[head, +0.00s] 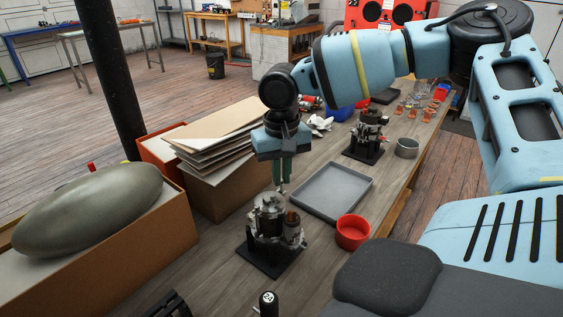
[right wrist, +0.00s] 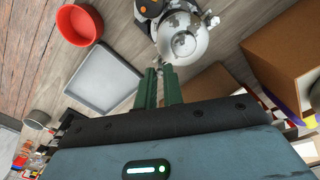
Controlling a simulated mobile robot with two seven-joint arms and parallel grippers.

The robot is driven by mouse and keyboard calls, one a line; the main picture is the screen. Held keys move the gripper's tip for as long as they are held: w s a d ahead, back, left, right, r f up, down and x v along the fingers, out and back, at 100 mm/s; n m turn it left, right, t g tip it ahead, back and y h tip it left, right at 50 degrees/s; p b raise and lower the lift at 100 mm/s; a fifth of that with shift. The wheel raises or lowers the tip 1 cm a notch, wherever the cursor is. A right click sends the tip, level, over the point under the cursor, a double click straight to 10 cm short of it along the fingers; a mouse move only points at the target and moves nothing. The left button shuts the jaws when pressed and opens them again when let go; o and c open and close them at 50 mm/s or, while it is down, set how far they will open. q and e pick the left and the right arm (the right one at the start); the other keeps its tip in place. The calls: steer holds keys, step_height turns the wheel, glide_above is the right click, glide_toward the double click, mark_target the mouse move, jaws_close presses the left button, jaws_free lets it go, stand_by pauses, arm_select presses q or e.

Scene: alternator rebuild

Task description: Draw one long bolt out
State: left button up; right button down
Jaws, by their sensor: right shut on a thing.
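An alternator (head: 268,221) stands upright on a black base plate (head: 270,262) on the bench. It also shows in the right wrist view (right wrist: 184,42). My right gripper (head: 282,181) points down over the alternator with its green fingers shut. A thin bolt end (head: 281,189) shows just below the fingertips, at the alternator's top. Most of the bolt is hidden, and I cannot tell how far it is out of the housing. In the right wrist view the fingertips (right wrist: 160,70) are close to the housing. My left gripper is not in view.
A grey tray (head: 322,214) and red bowl (head: 352,232) sit to the right of the alternator. Behind are a second unit on a black base (head: 364,150) and a grey cup (head: 407,148). Cardboard boxes (head: 200,184) stand left.

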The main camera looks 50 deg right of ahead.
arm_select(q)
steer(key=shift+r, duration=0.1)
arm_select(e)
steer(key=shift+r, duration=0.15)
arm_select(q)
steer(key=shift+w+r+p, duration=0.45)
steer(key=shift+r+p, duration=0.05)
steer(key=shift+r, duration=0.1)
arm_select(e)
steer(key=shift+r, duration=1.05)
steer(key=shift+r, duration=0.1)
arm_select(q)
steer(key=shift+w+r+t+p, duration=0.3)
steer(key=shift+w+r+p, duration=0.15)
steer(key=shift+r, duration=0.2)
arm_select(e)
steer(key=shift+r, duration=1.15)
steer(key=shift+r, duration=0.1)
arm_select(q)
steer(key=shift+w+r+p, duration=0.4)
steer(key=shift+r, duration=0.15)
arm_select(e)
steer(key=shift+r, duration=1.15)
steer(key=shift+r, duration=0.1)
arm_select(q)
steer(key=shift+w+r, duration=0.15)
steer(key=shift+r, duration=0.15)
arm_select(e)
steer(key=shift+r, duration=0.55)
